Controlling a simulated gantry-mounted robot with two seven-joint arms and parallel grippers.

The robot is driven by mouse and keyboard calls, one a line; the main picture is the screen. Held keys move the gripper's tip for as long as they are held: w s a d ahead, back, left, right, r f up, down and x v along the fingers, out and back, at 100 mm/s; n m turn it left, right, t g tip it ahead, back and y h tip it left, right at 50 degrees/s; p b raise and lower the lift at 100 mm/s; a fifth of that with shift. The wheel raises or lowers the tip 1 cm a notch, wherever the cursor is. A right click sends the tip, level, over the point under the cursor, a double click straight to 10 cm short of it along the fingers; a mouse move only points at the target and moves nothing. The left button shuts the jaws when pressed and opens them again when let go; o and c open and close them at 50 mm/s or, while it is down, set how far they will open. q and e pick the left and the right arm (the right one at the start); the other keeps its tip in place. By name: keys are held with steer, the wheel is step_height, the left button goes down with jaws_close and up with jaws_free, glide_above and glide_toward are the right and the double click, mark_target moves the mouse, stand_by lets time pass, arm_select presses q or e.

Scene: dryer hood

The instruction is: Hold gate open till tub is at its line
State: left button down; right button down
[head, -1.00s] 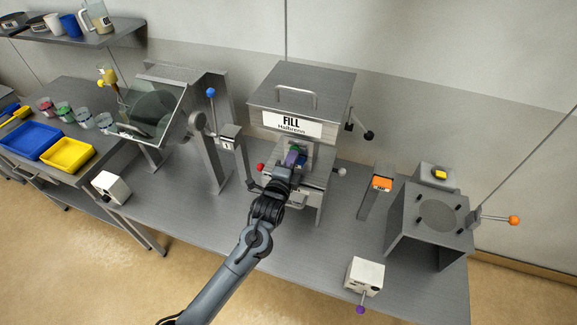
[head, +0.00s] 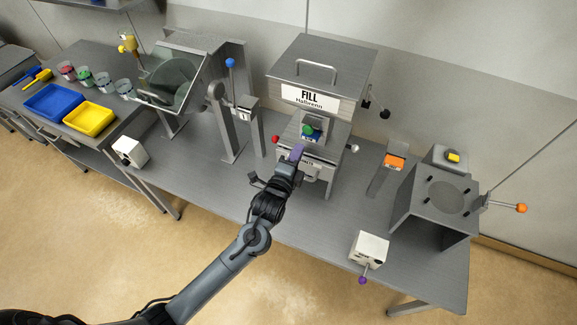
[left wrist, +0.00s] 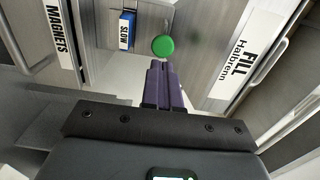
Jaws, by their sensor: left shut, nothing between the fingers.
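The fill machine labelled FILL Halbrenn (head: 310,97) stands at the middle of the bench. A green round knob (head: 308,129) with a blue SLOW label sits in its front recess; the knob also shows in the left wrist view (left wrist: 163,45). My left gripper (head: 297,152), with purple fingers, is just in front of and below the knob. Its fingertips (left wrist: 164,66) are together with nothing held. In the wrist view they appear just below the knob, with a small gap in the picture. I cannot identify the gate, tub or line for certain. My right gripper is not in view.
A red ball knob (head: 275,139) and a white one (head: 354,149) flank the machine's front. A blue-topped lever (head: 230,63) stands left. A white box with a purple knob (head: 368,250) is at the front right. Bare bench (head: 330,226) lies between.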

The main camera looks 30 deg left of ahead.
arm_select(q)
steer(key=s, duration=0.5)
steer(key=shift+s+d+r, duration=0.1)
steer(key=shift+s+d, duration=0.2)
steer(key=shift+d, duration=0.05)
stand_by(0.6)
steer(key=shift+b, duration=0.3)
steer(key=s+b, duration=0.2)
steer(key=b, duration=0.2)
steer(key=shift+s+a+b, duration=0.1)
steer(key=shift+s+b, duration=0.25)
steer(key=shift+s, duration=0.05)
